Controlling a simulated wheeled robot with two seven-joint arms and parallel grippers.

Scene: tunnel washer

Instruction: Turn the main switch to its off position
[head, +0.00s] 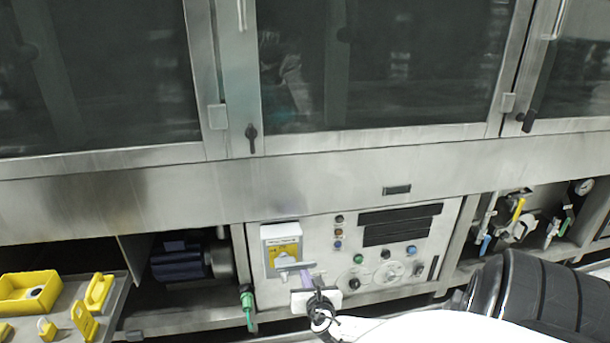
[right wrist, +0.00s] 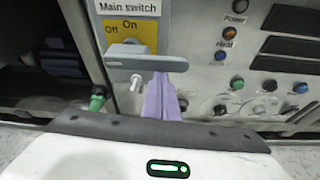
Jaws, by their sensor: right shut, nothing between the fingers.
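The main switch shows in the head view as a light box with a yellow plate (head: 282,250) and a grey handle (head: 294,267). In the right wrist view the plate (right wrist: 141,35) reads "On" at the top and "Off" at its upper left, under a "Main switch" label. The grey handle (right wrist: 145,63) lies roughly level across the plate's lower part, its longer end to the right. My right gripper (head: 306,276) has its purple fingers (right wrist: 163,97) shut and empty, just below the handle's right end. I cannot tell whether they touch it. My left gripper is not in view.
The control panel (head: 334,222) has several buttons and dials right of the switch. A green-handled valve (head: 247,297) is at the lower left. A tray (head: 110,310) with yellow lockout items stands further left. Pipes and valves (head: 520,210) are at the right.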

